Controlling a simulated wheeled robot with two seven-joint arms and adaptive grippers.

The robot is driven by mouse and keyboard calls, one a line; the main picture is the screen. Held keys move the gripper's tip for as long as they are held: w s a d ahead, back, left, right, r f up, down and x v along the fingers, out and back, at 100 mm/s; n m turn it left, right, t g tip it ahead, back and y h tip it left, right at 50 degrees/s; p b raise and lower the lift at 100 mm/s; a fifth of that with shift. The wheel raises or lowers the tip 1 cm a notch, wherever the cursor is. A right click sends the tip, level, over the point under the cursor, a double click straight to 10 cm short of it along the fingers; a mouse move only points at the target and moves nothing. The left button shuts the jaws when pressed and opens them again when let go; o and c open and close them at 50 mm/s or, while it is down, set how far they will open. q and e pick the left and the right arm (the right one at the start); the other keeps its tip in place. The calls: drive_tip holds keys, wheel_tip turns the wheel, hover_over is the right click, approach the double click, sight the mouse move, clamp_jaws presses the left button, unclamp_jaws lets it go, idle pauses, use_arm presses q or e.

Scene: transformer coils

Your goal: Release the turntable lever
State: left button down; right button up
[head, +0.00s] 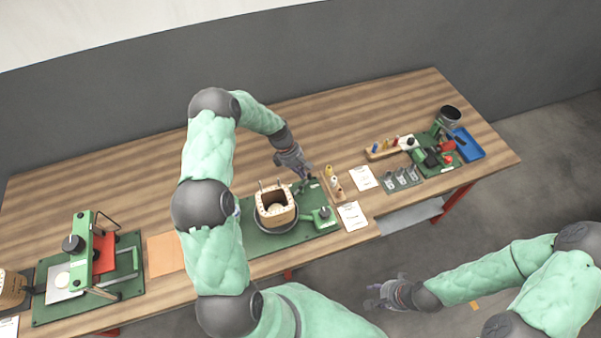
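The turntable (275,226) is a dark round disc on a green base board (255,243) near the table's front edge. A pale square coil form (284,212) with a hollow middle stands on it. My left gripper (304,175) points down at the back right of the turntable, beside a small dark green part (299,188) that may be the lever. The fingertips are too small and overlapped to tell whether they grip it. My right gripper (372,297) is open and empty, out over the floor in front of the table.
A green device (321,217) sits right of the turntable. Further right are white cards (363,178), grey brackets (402,177) and a blue tray (467,145). A green press with a red part (104,247) stands at left. The table's back middle is clear.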

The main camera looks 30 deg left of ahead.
use_arm(q)
drive_tip(key=shift+d, duration=0.1)
drive_tip(key=shift+w+d+m+g+b, duration=0.1)
drive_tip(key=shift+d+m+g+b, duration=0.2)
drive_tip(key=shift+m, duration=0.35)
drive_tip(key=shift+w+d+m+g+b, duration=0.1)
drive_tip(key=shift+m+g+b, duration=0.2)
drive_tip(key=shift+m, duration=0.35)
drive_tip(key=shift+d+m+g+b, duration=0.3)
drive_tip(key=shift+m+g+b, duration=0.1)
drive_tip(key=shift+m, duration=0.6)
drive_tip(key=shift+d+m+g+b, duration=0.3)
drive_tip(key=shift+m+b, duration=0.05)
drive_tip(key=shift+m, duration=0.65)
drive_tip(key=shift+d, duration=0.25)
